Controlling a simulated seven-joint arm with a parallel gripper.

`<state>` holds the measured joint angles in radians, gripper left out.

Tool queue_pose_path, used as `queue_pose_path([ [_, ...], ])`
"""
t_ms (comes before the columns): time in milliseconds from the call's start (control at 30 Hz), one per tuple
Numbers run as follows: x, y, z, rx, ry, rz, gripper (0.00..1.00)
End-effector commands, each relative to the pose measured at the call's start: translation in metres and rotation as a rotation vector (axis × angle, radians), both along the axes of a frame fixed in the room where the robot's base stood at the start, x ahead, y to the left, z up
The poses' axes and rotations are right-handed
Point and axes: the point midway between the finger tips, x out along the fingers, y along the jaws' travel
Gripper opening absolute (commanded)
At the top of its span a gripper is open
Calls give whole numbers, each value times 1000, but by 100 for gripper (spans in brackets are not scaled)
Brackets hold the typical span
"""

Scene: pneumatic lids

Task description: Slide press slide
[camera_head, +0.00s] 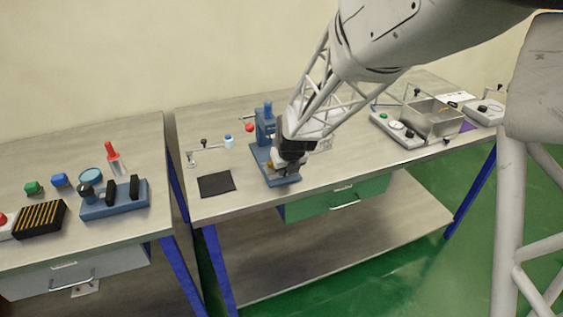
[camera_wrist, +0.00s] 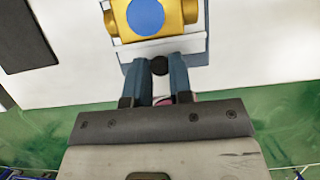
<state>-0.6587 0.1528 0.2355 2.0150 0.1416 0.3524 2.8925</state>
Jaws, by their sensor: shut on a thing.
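A blue press (camera_head: 265,126) stands on the middle table in the head view, with a blue base plate (camera_head: 284,181). My gripper (camera_head: 279,166) is low at the front of the press and hides part of it. In the wrist view, my gripper (camera_wrist: 160,66) has its two fingers closed around a small dark round knob (camera_wrist: 160,65). Just beyond the knob is a yellow block (camera_wrist: 184,12) with a blue disc (camera_wrist: 148,17) on it. I cannot see clearly how the knob joins the slide.
A black mat (camera_head: 216,184) lies left of the press. A small stand with a blue-white piece (camera_head: 228,142) and a red knob (camera_head: 249,128) are behind. A separate left table holds a blue fixture (camera_head: 115,205).

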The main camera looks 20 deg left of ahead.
Motion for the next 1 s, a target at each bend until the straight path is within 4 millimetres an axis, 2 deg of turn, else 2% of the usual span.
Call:
queue_pose_path([
  [200,-12,-13,1,0,-2,1,0],
  [567,-15,-15,-1,-1,0,1,0],
  [600,-15,-15,-1,-1,0,1,26],
  [733,-14,-15,0,0,0,1,46],
  [1000,-14,-14,0,0,0,1,46],
])
